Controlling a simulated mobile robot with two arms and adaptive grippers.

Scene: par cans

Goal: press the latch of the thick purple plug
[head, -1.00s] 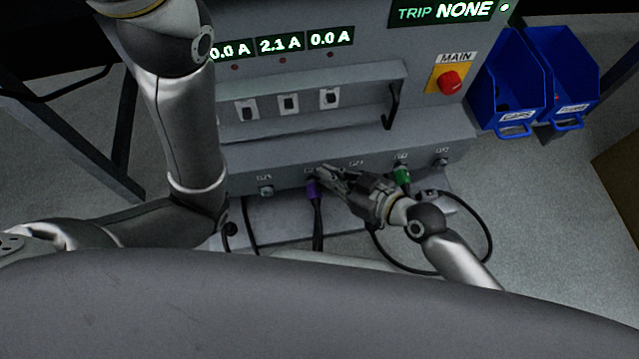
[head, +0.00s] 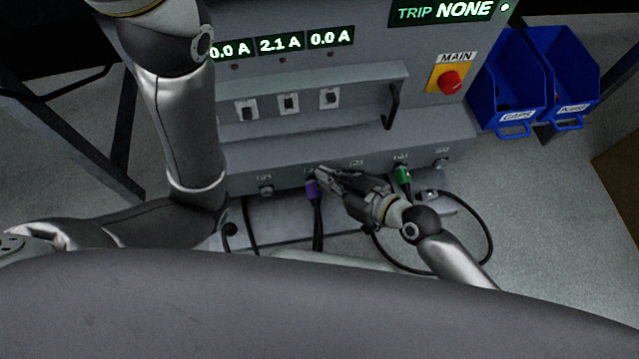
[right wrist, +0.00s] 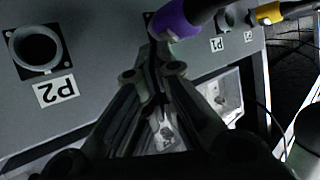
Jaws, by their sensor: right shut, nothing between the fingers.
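The thick purple plug (head: 312,190) sits at a socket on the sloped lower front of the grey panel, with its black cable hanging down. In the right wrist view the purple plug (right wrist: 178,20) is at the top, just beyond my fingertips. My right gripper (head: 320,173) is shut and empty, reaching in from the right with its tips at the plug's upper end. It also shows shut in the right wrist view (right wrist: 153,72). I cannot tell whether the tips touch the plug. The latch is not clearly visible. My left gripper is out of view.
A green plug (head: 403,175) with a looping black cable is to the right. An empty socket (right wrist: 37,48) marked P2 and a yellow plug (right wrist: 268,13) show in the wrist view. A handle (head: 392,107), red MAIN button (head: 450,82) and blue bins (head: 512,85) are above and right.

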